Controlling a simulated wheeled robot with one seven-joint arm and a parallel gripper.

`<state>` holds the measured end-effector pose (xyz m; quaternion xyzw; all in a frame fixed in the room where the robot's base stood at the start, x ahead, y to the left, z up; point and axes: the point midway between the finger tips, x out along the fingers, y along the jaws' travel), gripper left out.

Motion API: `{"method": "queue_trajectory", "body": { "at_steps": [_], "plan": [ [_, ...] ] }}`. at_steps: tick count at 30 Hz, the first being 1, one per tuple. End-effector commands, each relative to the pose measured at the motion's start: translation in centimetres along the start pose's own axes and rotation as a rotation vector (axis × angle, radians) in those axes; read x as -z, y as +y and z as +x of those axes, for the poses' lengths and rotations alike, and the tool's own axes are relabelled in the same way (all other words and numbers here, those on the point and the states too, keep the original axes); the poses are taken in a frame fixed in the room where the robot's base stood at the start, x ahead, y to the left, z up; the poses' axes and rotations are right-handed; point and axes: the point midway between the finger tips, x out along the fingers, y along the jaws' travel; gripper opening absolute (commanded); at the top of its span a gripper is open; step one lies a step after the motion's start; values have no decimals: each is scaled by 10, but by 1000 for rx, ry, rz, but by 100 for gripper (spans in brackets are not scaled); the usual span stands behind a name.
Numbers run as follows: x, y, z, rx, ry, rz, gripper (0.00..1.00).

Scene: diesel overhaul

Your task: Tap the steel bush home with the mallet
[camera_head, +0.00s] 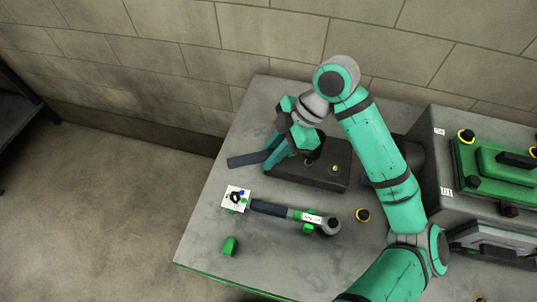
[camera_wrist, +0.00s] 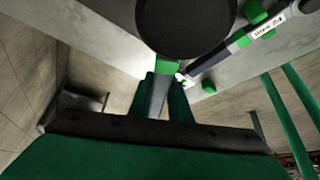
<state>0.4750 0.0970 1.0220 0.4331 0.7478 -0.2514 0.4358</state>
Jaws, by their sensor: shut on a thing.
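My gripper (camera_head: 277,154) is shut on the grey handle of the mallet (camera_head: 243,160). The handle sticks out to the left of the fingers in the head view. In the wrist view, the handle runs between the green fingers (camera_wrist: 163,90) and the mallet's large dark round head (camera_wrist: 185,22) fills the top. In the head view, the head is mostly hidden by the gripper, over or beside a dark block (camera_head: 308,180) on the bench. A small round piece with a yellowish ring (camera_head: 335,169) sits on the block's right part. I cannot tell whether it is the steel bush.
A labelled wrench-like tool (camera_head: 275,209) lies in front of the block, with a white card (camera_head: 236,190) at its left end. A green piece (camera_head: 230,245) lies nearer the bench's front edge. A black-and-yellow knob (camera_head: 362,215) and grey machinery (camera_head: 450,150) stand to the right.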

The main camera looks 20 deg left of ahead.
Motion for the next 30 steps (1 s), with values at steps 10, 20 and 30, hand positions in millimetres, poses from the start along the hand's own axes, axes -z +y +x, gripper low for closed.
{"method": "queue_trajectory", "body": {
  "at_steps": [10,20,30],
  "plan": [
    [0,0,0,0,-2,0,0],
    [-22,0,40,1,3,3,0],
    [-29,0,48,0,-4,2,0]
  ]
}}
